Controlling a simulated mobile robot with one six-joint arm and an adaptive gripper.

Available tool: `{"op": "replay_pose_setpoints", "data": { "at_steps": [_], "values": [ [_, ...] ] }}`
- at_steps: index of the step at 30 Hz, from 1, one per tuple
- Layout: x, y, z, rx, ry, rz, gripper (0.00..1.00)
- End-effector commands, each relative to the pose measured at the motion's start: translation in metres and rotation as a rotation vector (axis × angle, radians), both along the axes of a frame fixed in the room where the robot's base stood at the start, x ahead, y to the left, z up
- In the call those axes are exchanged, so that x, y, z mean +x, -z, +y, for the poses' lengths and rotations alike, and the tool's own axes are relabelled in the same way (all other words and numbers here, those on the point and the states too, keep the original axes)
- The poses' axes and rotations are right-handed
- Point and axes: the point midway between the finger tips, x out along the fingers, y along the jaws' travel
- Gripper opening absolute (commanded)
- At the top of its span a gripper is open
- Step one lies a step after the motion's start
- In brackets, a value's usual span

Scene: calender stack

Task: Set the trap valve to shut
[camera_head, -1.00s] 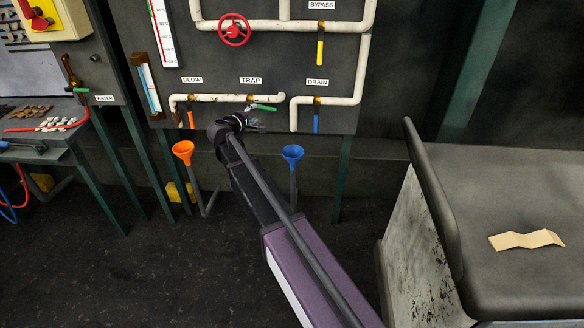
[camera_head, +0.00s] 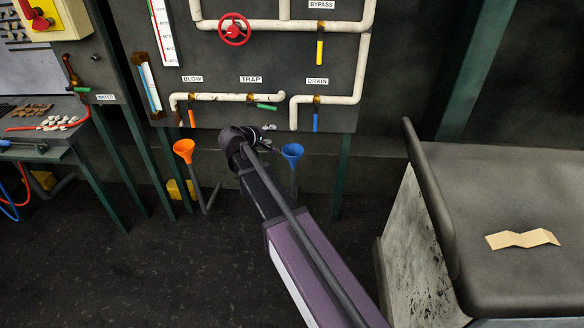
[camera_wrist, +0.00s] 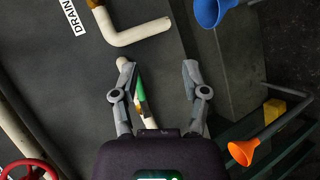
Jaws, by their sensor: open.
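The trap valve's green lever (camera_head: 265,107) lies nearly along the white pipe (camera_head: 225,97) under the TRAP label (camera_head: 250,79), its free end to the right and slightly down. My gripper (camera_head: 269,127) is just below the lever in the head view, apart from it in the picture. In the wrist view my gripper (camera_wrist: 158,67) is open and empty. The green lever (camera_wrist: 140,86) shows between its fingers, close to the left one. I cannot tell the depth between fingers and lever. My wrist body hides part of the pipe there.
An orange BLOW lever (camera_head: 192,118) and a blue DRAIN lever (camera_head: 316,121) hang on either side. An orange funnel (camera_head: 184,150) and a blue funnel (camera_head: 292,154) stand below the panel. A dark bench (camera_head: 520,200) is at the right; the floor at front left is clear.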

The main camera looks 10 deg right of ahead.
Motion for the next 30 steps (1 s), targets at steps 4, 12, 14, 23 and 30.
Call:
{"op": "replay_pose_setpoints", "data": {
  "at_steps": [4, 12, 14, 23, 30],
  "values": [
    [-0.018, 0.008, -0.012, 0.064, 0.041, 0.021, 0.58],
    [-0.05, 0.022, -0.028, 0.183, 0.115, 0.063, 0.58],
    [-0.057, 0.026, -0.031, 0.21, 0.132, 0.074, 0.58],
    [-0.094, 0.041, -0.043, 0.345, 0.214, 0.125, 0.58],
    [-0.116, 0.049, -0.047, 0.431, 0.263, 0.16, 0.58]
  ]
}}
